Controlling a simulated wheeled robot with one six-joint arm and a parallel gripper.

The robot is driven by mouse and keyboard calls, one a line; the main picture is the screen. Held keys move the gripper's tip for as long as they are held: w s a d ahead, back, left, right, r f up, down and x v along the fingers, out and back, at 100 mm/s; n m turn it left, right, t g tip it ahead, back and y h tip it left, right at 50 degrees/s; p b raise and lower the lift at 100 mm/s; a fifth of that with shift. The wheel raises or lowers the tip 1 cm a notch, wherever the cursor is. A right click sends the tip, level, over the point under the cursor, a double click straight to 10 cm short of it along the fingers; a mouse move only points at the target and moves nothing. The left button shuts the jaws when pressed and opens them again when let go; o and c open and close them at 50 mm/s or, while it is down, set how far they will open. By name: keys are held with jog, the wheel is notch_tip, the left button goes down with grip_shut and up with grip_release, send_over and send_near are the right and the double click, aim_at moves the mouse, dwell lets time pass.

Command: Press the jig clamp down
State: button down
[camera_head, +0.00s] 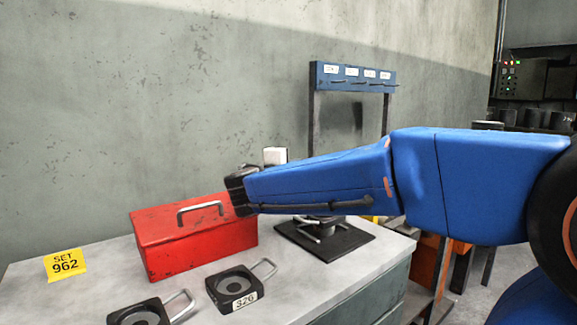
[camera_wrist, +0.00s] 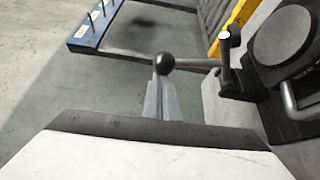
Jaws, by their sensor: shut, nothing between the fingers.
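The jig stands on a dark base plate (camera_head: 352,240) on the bench, and my arm hides most of it in the head view. In the wrist view, the clamp's lever (camera_wrist: 195,64) runs left to a black ball knob (camera_wrist: 165,64). My gripper (camera_wrist: 160,84) is shut and empty, its grey fingers pointing at the knob. The tips appear just at or below the knob in the picture; I cannot tell whether they touch. In the head view the fingers are hidden behind my arm. A round dark part (camera_wrist: 284,36) of the jig lies right of the lever.
A red toolbox (camera_head: 190,240) stands on the bench left of the jig. Two black gauges with handles, one marked 326 (camera_head: 235,288), lie in front. A yellow sign reading SET 962 (camera_head: 65,265) is at left. A blue peg rack (camera_head: 352,76) stands behind.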

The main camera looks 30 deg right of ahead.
jog(key=shift+s+d+f+m+t+h, duration=0.25)
jog(key=shift+s+f+m, duration=0.3)
jog(key=shift+s, duration=0.5)
jog(key=shift+s+d+f+m+t+h, duration=0.15)
jog(key=shift+s+f+m+h, duration=0.2)
jog(key=shift+s+m, duration=0.55)
jog(key=shift+s+d+f+m+t+h, duration=0.25)
jog(key=shift+s+f+m, duration=0.2)
jog(key=shift+s, duration=0.75)
jog(key=shift+s+g, duration=0.1)
jog(key=shift+g, duration=0.15)
jog(key=shift+r, duration=0.1)
jog(key=w+a+r, duration=0.2)
jog(key=w, duration=0.2)
jog(key=v, duration=1)
jog(key=shift+w+f+t, duration=0.2)
jog(key=shift+f+t, duration=0.1)
jog(key=shift+t, duration=0.1)
